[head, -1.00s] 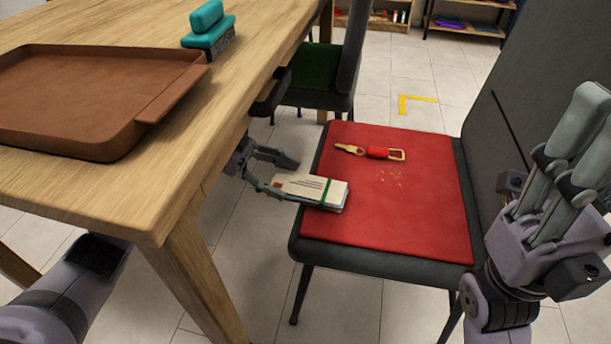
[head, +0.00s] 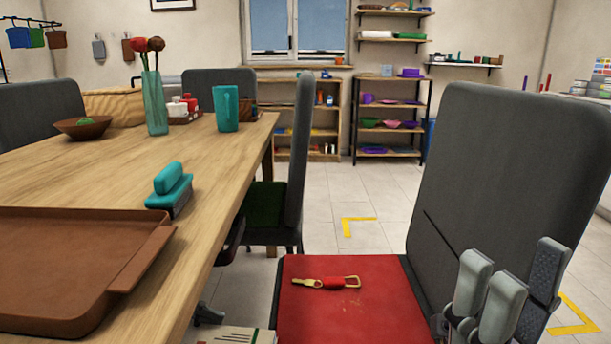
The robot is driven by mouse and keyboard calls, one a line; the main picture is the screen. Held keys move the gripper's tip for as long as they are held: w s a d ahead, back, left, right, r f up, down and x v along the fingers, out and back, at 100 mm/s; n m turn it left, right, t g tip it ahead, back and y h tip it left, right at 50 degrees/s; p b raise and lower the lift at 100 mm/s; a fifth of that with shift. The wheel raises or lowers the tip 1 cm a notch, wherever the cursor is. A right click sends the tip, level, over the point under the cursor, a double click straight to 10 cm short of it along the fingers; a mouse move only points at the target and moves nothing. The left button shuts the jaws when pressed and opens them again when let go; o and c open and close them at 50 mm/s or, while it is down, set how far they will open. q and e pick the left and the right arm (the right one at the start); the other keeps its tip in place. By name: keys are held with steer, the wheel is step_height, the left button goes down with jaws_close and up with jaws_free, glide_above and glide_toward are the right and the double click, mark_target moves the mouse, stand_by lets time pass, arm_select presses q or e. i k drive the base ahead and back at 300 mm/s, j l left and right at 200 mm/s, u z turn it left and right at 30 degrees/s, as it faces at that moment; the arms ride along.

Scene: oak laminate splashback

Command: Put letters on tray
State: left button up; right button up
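The letters (head: 245,334), a pale bundle with a green band, are cut off by the bottom edge of the head view, beside the red-covered chair seat. The brown tray (head: 135,262) lies on the wooden table at the left, its visible part empty. Only a dark bit of my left gripper (head: 208,314) shows, just above and left of the letters; its grip on them is hidden. My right gripper (head: 515,295) is at the lower right, in front of the chair back, fingers up, spread and empty.
A keychain (head: 333,283) lies on the red chair seat (head: 365,318). A teal brush (head: 169,190) stands on the table (head: 215,165) behind the tray. Farther back are a teal cup (head: 227,108), a vase (head: 155,104) and a bowl (head: 82,128). Another chair (head: 298,150) stands beyond.

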mark_target(59, 270)
steer(key=k+j, duration=0.3)
steer(key=j, duration=0.2)
steer(key=k+j, duration=0.35)
steer(key=j, duration=0.15)
steer(key=k+j, duration=0.3)
steer(key=j, duration=0.2)
steer(key=k+j, duration=0.35)
steer(key=j, duration=0.15)
